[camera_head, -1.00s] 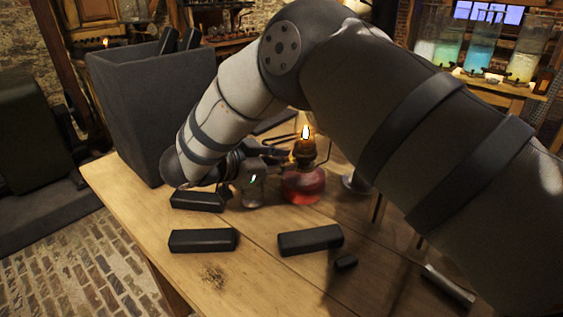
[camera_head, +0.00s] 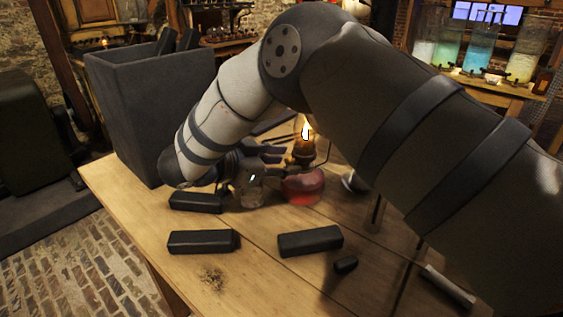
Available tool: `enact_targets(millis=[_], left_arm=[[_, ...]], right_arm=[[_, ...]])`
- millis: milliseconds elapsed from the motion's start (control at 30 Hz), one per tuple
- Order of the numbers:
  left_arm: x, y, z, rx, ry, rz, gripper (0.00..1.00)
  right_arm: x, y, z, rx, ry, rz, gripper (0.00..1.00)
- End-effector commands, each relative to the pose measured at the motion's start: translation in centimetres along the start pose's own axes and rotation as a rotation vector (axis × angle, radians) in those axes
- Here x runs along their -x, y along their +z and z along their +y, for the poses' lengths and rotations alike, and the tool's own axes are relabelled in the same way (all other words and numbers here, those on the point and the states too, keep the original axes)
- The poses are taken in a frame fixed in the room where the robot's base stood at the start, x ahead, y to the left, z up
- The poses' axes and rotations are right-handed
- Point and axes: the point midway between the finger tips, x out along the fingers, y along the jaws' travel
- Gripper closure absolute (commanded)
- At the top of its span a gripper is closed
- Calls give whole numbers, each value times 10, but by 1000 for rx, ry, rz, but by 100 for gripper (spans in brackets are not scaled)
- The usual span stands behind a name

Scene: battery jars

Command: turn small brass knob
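An oil lamp with a red glass base (camera_head: 303,187) stands on the wooden table, with a lit flame (camera_head: 307,128) above its burner. The small brass knob cannot be made out; it is too small or hidden near the burner. My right arm reaches across the view from the right and bends down to the left of the lamp. My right gripper (camera_head: 280,154) is dark and points right, with its fingers close to the lamp's burner. Whether the fingers touch the knob or are closed cannot be told. My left gripper is not in view.
Several black blocks lie on the table, such as this front one (camera_head: 310,241). A tall dark grey bin (camera_head: 150,120) stands at the left. A metal cylinder (camera_head: 447,287) lies at the right front. Jars with coloured liquid (camera_head: 482,48) stand on a back shelf.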

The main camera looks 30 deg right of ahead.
Motion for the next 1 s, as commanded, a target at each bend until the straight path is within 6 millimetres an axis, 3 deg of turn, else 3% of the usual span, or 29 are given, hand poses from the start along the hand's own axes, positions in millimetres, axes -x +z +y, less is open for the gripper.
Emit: enact_targets(millis=[133, 400, 500, 667, 1000], left_arm=[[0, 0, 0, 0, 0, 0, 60], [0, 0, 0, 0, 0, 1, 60], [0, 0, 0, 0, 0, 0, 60], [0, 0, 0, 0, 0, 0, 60], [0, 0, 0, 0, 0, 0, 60]], right_arm=[[18, 0, -1, -2, -3, -1, 62], [90, 0, 0, -1, -3, -1, 62], [108, 0, 0, -2, -2, 1, 62], [120, 0, 0, 0, 1, 0, 62], [120, 0, 0, 0, 0, 0, 62]])
